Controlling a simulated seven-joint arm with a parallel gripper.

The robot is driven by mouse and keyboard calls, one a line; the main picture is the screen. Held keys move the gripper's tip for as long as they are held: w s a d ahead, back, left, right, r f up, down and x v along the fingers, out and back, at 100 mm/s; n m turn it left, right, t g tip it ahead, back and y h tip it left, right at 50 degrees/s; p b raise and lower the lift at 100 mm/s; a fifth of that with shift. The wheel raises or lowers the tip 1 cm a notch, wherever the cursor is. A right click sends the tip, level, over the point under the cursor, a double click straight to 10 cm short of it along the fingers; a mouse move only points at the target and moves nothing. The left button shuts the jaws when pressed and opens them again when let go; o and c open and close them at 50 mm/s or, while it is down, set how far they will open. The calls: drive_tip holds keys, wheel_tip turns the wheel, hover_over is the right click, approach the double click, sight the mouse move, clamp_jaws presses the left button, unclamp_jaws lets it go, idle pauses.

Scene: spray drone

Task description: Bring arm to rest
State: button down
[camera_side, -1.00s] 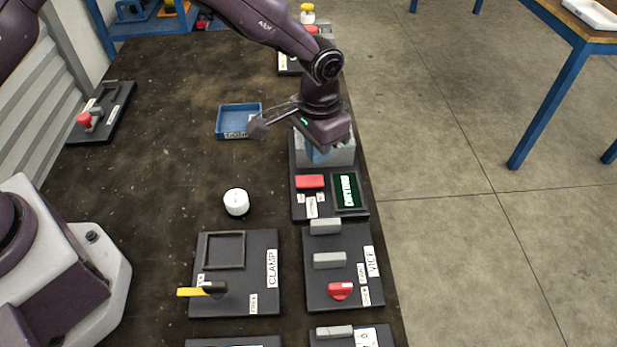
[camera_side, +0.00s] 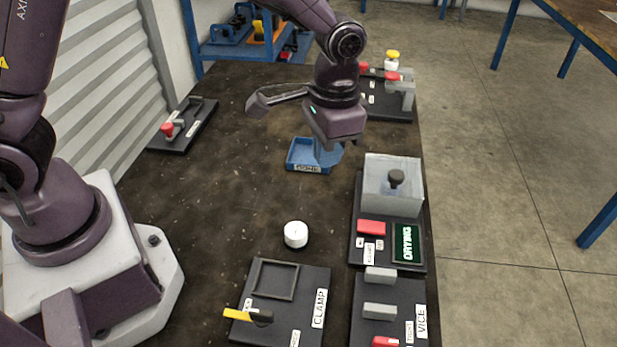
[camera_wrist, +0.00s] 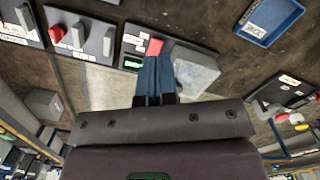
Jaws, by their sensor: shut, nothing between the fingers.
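My gripper (camera_side: 327,158) hangs fingers-down above the table, in front of the small blue tray (camera_side: 297,166) in the side view. Its blue fingers are shut together with nothing between them, as the wrist view (camera_wrist: 155,72) also shows. The drying station (camera_side: 357,240) stands to the right of the gripper, apart from it. It has a clear box (camera_side: 385,205) with a dark knob, a red button (camera_side: 371,227) and a screen (camera_side: 407,243) reading DRYING. What is inside the box is unclear.
A white round piece (camera_side: 296,235) stands on the open table. The clamp board (camera_side: 312,281) and vice board (camera_side: 377,329) are in the foreground. A board with a red knob (camera_side: 168,130) lies left, and another board (camera_side: 385,105) stands at the back right.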

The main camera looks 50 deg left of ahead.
drive_tip(key=s+a+r+n+t, duration=0.1)
drive_tip(key=s+a+r+t, duration=0.2)
drive_tip(key=s+a+r, duration=0.2)
drive_tip(key=s+a+r+n+t, duration=0.2)
drive_tip(key=s+a+r, duration=0.4)
drive_tip(key=s+r, duration=0.5)
drive_tip(key=shift+s+a+r+t, duration=0.15)
drive_tip(key=shift+s+r+t, duration=0.1)
drive_tip(key=shift+s+t, duration=0.35)
